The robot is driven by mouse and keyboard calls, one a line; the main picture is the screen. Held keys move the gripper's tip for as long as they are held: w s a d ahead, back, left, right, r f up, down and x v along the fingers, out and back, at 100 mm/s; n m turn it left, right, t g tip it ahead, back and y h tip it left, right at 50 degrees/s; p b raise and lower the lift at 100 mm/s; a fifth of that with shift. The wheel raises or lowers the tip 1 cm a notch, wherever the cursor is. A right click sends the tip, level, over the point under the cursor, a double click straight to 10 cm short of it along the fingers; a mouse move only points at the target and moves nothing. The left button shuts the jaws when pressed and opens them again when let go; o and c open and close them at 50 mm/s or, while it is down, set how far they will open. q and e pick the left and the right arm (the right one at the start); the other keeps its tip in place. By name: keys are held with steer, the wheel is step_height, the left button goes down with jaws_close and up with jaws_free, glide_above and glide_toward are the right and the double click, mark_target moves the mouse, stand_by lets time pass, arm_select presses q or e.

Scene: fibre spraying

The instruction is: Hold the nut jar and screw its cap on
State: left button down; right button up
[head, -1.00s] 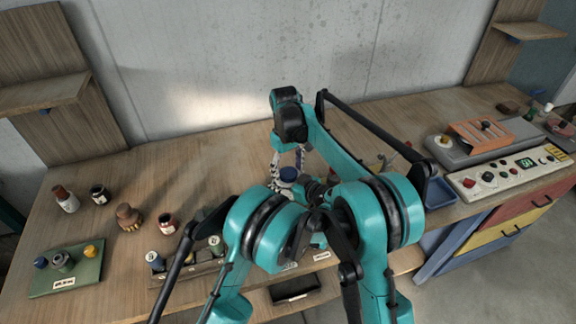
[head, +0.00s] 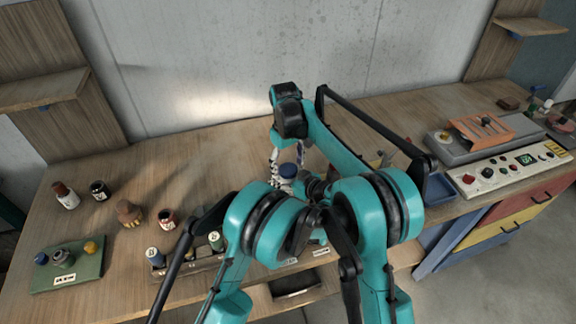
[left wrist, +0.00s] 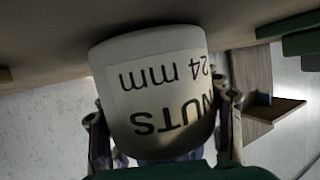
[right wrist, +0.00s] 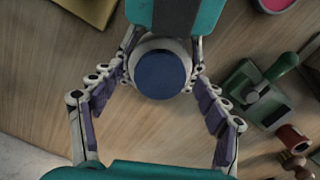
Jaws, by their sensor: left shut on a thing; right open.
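The nut jar (left wrist: 155,95) is a pale cylinder with a label reading "NUTS 24 mm", upside down in the left wrist view. My left gripper (left wrist: 165,130) is shut on it, with a finger on each side. The dark blue cap (right wrist: 160,75) sits at the jar's top, and the cap also shows in the head view (head: 288,170). How far it is threaded cannot be seen. My right gripper (head: 287,157) is open above the jar, its fingers on either side of the cap. My arms hide much of the jar in the head view.
A rack of bottles (head: 190,262) stands in front. A control panel (head: 515,170) and grey machine stand at the right. The back middle of the table is clear.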

mark_target(289, 179)
step_height(289, 179, up, 12)
steer(key=shift+w+a, duration=0.25)
stand_by(0.3)
arm_select(q)
steer(key=shift+c, duration=1.4)
jaws_free()
steer(key=v, duration=0.7)
steer(key=shift+s+d+r, duration=0.1)
steer(key=shift+s+d, duration=0.05)
steer(key=shift+d, duration=0.05)
